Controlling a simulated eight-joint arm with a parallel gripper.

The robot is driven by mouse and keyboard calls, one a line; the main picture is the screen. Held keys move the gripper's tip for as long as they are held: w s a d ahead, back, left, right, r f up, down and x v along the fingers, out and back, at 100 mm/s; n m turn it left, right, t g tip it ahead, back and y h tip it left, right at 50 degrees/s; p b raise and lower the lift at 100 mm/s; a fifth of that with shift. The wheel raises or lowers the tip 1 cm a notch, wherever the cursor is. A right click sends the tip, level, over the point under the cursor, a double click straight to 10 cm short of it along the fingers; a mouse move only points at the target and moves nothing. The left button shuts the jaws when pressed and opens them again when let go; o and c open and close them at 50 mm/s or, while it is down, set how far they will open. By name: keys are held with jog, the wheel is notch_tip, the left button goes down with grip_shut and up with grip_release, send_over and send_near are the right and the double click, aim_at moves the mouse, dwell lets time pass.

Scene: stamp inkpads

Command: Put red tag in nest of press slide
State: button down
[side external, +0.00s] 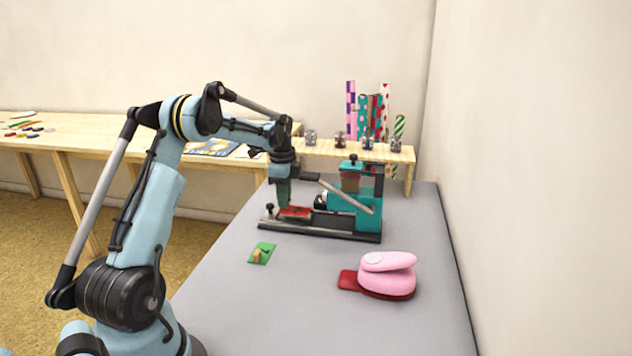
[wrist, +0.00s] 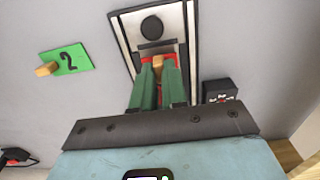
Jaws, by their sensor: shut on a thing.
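The red tag (side external: 295,213) is at the near-left part of the press slide, under my gripper (side external: 284,192). In the wrist view, my gripper (wrist: 158,66) has its two green fingers shut on the tag's wooden knob (wrist: 158,61). Red edges of the tag (wrist: 147,58) show beside the fingers. The tag looks flat and lies over the slide (wrist: 123,27), in line with its rails. The fingers hide most of it, so I cannot tell whether it touches the nest floor. The teal press (side external: 346,222) stands at the slide's right end.
A green tag (side external: 266,247) with a wooden knob and a "2" lies on the grey table in front of the slide. A pink punch (side external: 388,274) sits at the front right. A wooden shelf (side external: 345,150) stands behind the press. The table's front middle is clear.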

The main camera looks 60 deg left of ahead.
jog(key=shift+f, duration=0.7)
jog(key=shift+f, duration=0.15)
jog(key=c, duration=1.2)
grip_release()
jog(key=shift+o, duration=0.2)
notch_tip(320, 180, up, 12)
jog(key=shift+r, duration=0.2)
